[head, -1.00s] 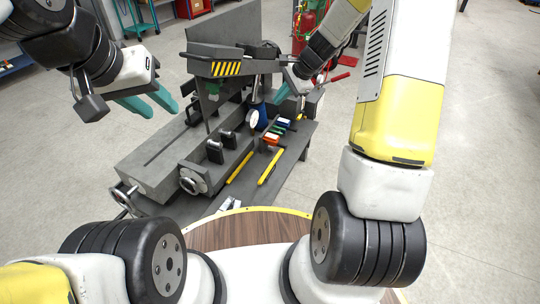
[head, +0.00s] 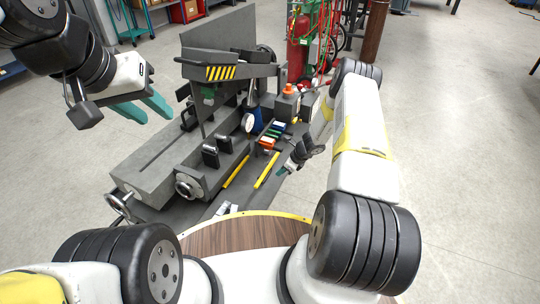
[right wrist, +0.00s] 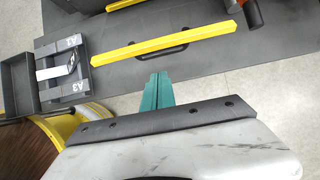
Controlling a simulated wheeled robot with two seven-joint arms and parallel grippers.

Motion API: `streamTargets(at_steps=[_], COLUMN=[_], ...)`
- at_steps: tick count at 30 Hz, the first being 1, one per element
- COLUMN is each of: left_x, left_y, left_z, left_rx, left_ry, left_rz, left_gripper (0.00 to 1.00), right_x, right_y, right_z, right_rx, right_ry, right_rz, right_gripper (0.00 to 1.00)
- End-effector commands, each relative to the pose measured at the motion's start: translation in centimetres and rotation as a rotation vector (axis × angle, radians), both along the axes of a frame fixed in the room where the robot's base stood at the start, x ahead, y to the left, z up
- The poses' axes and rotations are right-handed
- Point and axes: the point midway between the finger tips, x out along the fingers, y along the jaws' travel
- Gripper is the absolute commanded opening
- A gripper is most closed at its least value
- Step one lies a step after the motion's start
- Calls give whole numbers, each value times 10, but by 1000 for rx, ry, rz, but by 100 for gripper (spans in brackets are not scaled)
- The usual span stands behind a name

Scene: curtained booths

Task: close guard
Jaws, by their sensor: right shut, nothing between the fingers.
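The guard (head: 226,72), a dark grey bar with a yellow-and-black striped plate, lies roughly level over the grey machine (head: 150,172) in the head view. My left gripper (head: 145,108) is open and empty in the air left of the guard, its teal fingers apart. My right gripper (head: 283,172) is low at the machine's right edge, well below and right of the guard, touching nothing that I can make out. Its teal fingers are together and empty in the right wrist view (right wrist: 157,92), pointing at the grey bench edge.
A yellow bar (right wrist: 165,43) lies on the bench ahead of my right gripper. A grey box with an orange top (head: 287,100) stands right of the guard. Red gas cylinders (head: 299,47) stand behind. Floor (head: 460,170) at the right is clear.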

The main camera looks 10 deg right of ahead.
Motion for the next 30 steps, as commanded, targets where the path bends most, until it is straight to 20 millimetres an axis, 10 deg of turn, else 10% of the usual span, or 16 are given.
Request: streamTargets(at_steps=[15, 30], left_x=[0, 0], left_y=[0, 0], left_z=[0, 0], left_rx=[0, 0], left_ry=[0, 0], left_rz=[0, 0], left_gripper=[36, 36], right_x=[23, 25], right_y=[36, 39], right_z=[-71, -76], right_rx=[-1, -1], right_ry=[-1, 0], right_rz=[4, 4], right_gripper=[0, 0])
